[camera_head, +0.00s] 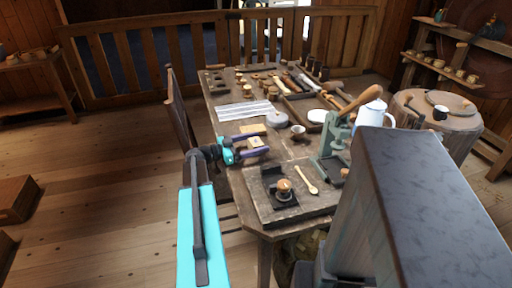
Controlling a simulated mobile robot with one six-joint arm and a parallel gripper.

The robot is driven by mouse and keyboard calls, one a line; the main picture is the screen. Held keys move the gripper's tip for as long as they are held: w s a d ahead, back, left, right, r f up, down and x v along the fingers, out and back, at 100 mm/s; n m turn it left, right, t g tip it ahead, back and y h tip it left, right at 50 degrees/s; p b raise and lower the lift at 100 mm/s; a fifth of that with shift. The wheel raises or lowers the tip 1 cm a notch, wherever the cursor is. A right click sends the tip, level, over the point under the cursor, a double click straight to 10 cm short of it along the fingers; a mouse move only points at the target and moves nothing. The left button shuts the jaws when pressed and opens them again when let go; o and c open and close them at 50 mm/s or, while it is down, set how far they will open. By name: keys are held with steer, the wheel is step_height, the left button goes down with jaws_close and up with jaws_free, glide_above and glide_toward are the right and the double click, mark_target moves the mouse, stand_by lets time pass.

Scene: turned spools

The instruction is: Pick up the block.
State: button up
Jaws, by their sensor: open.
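A small pale wooden block (255,142) sits near the left edge of the workbench (287,152). My gripper (265,143) reaches in from the left over that edge, with its two purple fingers open. In this view the block lies between the fingers. I cannot tell whether either finger touches it. A second flat pale wooden piece (253,129) lies just beyond the far finger.
A small brown cup (298,132) and a grey disc (275,119) stand right of and beyond the fingers. Tools crowd the far bench.

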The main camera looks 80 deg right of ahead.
mark_target(254, 142)
steer(key=shift+c, duration=0.3)
steer(key=c, duration=1.1)
steer(key=shift+r, duration=0.65)
steer(key=shift+w+a+r+b, duration=0.15)
steer(key=shift+a+r+b, duration=0.05)
steer(key=shift+r, duration=0.4)
steer(key=shift+w+a+r+b, duration=0.1)
steer(key=shift+a+r+b, duration=0.1)
steer(key=shift+r, duration=0.35)
steer(key=w+a, duration=0.2)
steer(key=a, duration=0.2)
steer(key=w+a+r+b, duration=0.1)
steer(key=w+a, duration=0.2)
steer(key=a, duration=0.1)
steer(key=w+a, duration=0.3)
steer(key=a, duration=0.1)
steer(key=shift+w+a+r+b, duration=0.15)
steer(key=shift+a+r+b, duration=0.05)
steer(key=shift+a+b, duration=0.15)
steer(key=shift+r, duration=0.1)
